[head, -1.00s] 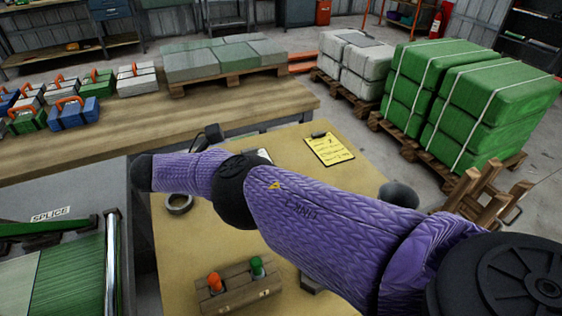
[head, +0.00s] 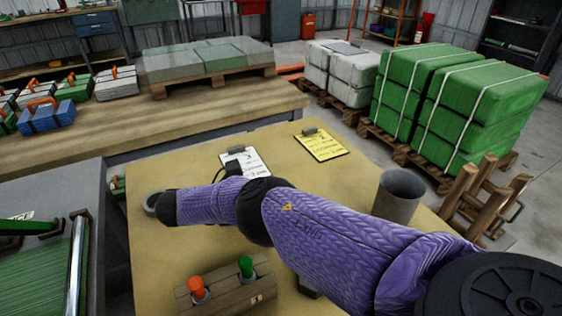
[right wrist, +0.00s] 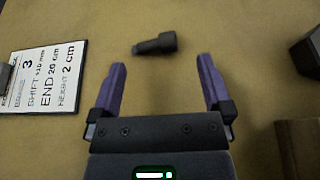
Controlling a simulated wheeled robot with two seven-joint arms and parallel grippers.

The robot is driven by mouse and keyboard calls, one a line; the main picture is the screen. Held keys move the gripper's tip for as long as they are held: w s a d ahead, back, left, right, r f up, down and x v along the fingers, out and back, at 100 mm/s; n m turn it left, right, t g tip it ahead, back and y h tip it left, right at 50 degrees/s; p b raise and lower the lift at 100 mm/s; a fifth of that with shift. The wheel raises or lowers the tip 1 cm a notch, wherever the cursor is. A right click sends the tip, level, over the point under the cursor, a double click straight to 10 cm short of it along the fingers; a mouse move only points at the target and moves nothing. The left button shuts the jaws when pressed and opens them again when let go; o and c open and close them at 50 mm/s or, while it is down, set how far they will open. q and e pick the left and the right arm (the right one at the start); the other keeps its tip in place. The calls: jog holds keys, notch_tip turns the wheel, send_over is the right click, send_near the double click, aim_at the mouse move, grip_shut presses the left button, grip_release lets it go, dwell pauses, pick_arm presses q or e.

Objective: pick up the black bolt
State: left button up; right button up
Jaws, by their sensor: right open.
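The black bolt (right wrist: 154,43) lies on its side on the tan tabletop in the right wrist view, its thicker head to the right. My right gripper (right wrist: 160,66) is open, with its two purple fingers apart and nothing between them. The bolt lies just beyond the fingertips, roughly centred on the gap. In the head view my purple right arm reaches across the table; I cannot make out the bolt or the right fingers there. My left gripper is not in view.
A white printed card (right wrist: 42,80) lies left of the gripper, and a dark block (right wrist: 310,50) stands at the right.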

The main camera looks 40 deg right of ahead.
jog(key=x, duration=0.5)
jog(key=shift+w+d+b, duration=0.1)
jog(key=shift+w+b, duration=0.1)
jog(key=shift+b, duration=0.1)
jog(key=c, duration=1.2)
